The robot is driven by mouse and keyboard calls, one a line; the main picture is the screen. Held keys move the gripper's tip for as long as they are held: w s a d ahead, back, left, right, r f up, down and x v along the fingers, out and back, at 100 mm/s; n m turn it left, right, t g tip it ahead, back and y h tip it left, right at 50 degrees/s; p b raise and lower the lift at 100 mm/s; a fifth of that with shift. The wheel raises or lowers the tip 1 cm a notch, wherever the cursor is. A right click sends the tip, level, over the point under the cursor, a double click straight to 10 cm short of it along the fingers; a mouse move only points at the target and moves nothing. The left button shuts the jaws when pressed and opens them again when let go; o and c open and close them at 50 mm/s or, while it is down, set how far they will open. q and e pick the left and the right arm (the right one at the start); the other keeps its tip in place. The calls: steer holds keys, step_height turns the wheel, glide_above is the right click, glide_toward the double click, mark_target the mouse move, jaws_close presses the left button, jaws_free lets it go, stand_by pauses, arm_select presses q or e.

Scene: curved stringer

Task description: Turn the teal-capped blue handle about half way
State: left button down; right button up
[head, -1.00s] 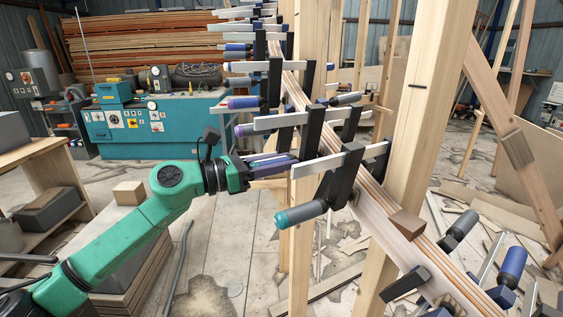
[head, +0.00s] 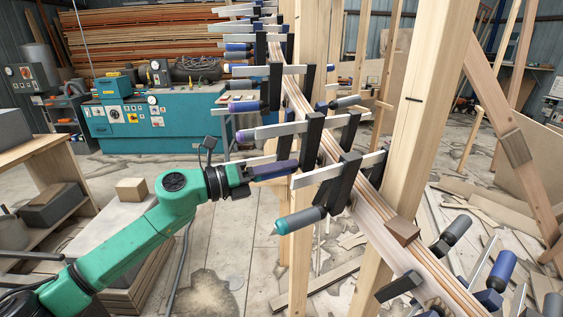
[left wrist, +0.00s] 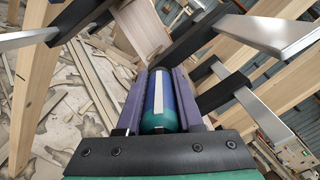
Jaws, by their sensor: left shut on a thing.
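The blue handle (left wrist: 158,97) with a teal cap (left wrist: 160,126) lies lengthwise between the two purple-padded fingers of my left gripper (left wrist: 161,78) in the left wrist view. A pale stripe runs along the handle's upper side. The fingers are shut on it from both sides, with the teal cap near the palm. In the head view my left gripper (head: 280,169) reaches from the left to a clamp on the curved stringer (head: 333,150); the fingers hide most of the handle there. My right gripper is not in view.
Several clamps line the stringer. An upright wooden post (head: 425,110) stands to the right.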

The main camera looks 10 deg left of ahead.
arm_select(q)
steer(key=n+p, duration=0.3)
steer(key=n, duration=0.2)
steer(key=shift+r+n, duration=0.15)
steer(key=shift+n, duration=0.15)
steer(key=shift+n+p, duration=1.25)
steer(key=shift+n, duration=0.35)
steer(key=shift+f, duration=0.25)
steer(key=c, duration=0.5)
jaws_free()
steer(key=shift+w, duration=0.1)
steer(key=shift+c, duration=0.2)
steer(key=shift+s+a+f+b, duration=0.25)
steer(key=shift+a+b, duration=0.1)
steer(key=shift+a, duration=0.05)
steer(key=b+v, duration=0.8)
steer(key=v, duration=0.5)
steer(key=shift+s+a+r+b, duration=0.25)
steer(key=shift+a+b, duration=0.05)
